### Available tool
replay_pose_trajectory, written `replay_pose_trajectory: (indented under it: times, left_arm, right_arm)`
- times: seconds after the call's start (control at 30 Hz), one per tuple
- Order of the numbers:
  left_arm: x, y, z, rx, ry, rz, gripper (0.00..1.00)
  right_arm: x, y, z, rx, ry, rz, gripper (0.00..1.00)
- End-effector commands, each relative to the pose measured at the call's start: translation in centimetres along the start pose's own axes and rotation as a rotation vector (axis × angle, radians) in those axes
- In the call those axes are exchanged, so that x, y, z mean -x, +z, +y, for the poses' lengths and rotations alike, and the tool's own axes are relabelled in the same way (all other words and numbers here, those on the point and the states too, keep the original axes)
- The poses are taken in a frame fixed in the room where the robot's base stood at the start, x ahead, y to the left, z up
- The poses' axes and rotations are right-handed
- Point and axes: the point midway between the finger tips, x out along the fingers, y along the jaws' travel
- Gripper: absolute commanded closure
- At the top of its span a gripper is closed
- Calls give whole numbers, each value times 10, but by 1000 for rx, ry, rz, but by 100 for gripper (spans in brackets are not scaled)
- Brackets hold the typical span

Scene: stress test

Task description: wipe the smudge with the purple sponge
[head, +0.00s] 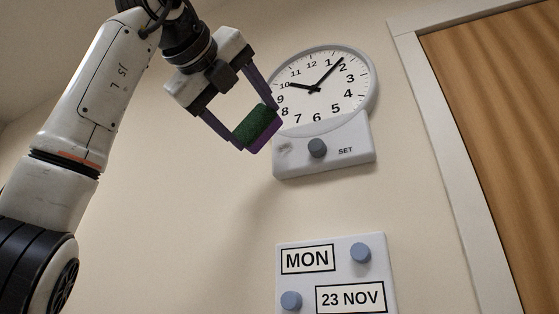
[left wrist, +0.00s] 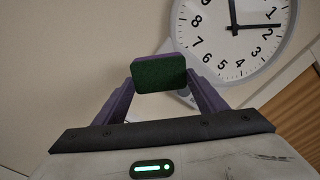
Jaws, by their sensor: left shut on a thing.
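The purple sponge (head: 264,136) has a dark green face and a purple side. My left gripper (head: 258,126) is shut on it, one finger at each end, and holds it in front of the wall, just left of the clock's lower panel. In the left wrist view the sponge (left wrist: 160,76) shows its green face between the fingers. A faint grey smudge (head: 285,149) is on the left part of the white panel (head: 347,160), just right of the sponge. Whether the sponge touches the panel, I cannot tell. The smudge does not show in the left wrist view. My right gripper is not in view.
A round clock (head: 326,85) sits above the panel, which has a grey knob (head: 317,148) and the word SET. Below is a calendar board (head: 345,278) with blue-grey knobs. A wooden door (head: 505,130) with a pale frame (head: 432,130) is at right. The wall left of the calendar is bare.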

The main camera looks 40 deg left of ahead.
Motion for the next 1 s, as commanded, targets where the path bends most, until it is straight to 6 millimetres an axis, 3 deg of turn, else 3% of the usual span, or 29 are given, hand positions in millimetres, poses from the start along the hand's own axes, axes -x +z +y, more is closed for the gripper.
replay_pose_trajectory:
  times: [0.17,0.6,1.0]
  left_arm:
    - [-8,1,0,1,0,0,53]
    - [-51,0,0,0,1,1,53]
    - [-60,0,0,0,0,0,53]
  right_arm:
    - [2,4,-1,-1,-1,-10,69]
    - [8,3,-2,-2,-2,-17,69]
    - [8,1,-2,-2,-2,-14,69]
